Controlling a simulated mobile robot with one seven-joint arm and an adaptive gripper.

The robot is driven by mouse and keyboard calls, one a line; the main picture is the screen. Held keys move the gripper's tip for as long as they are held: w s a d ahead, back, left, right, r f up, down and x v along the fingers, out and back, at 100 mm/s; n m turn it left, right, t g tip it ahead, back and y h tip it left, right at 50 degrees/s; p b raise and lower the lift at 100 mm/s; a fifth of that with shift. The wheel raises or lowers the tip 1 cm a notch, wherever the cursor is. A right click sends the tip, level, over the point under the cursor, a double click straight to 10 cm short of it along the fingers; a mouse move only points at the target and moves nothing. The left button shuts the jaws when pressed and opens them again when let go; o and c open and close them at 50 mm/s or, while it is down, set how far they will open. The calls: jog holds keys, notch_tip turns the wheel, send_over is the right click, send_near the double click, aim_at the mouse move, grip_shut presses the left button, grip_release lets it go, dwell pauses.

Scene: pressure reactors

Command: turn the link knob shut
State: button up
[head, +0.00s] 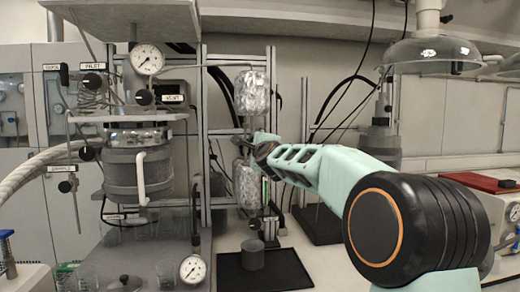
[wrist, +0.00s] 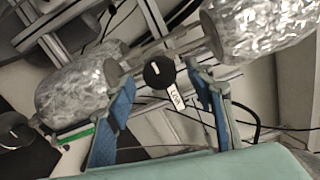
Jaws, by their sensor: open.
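The link knob (wrist: 158,72) is a round black knob with a white pointer line, in the middle of the wrist view. A white tag (wrist: 177,96) reading LINK hangs beside it. It sits on the thin metal line between two foil-wrapped cylinders, the left one (wrist: 75,90) and the right one (wrist: 265,30) in the wrist view. My gripper (wrist: 159,74) is open, its blue fingers to either side of the knob; I cannot tell whether they touch it. In the head view my gripper (head: 264,142) is at the gap between the upper cylinder (head: 251,92) and lower cylinder (head: 246,184), hiding the knob.
A lower gauge (head: 193,269) is in front. A grey cylinder (head: 252,254) stands on a black mat (head: 285,270). Black cables and frame bars lie behind the knob.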

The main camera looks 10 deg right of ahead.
jog(key=s, duration=0.8)
jog(key=shift+s, duration=0.25)
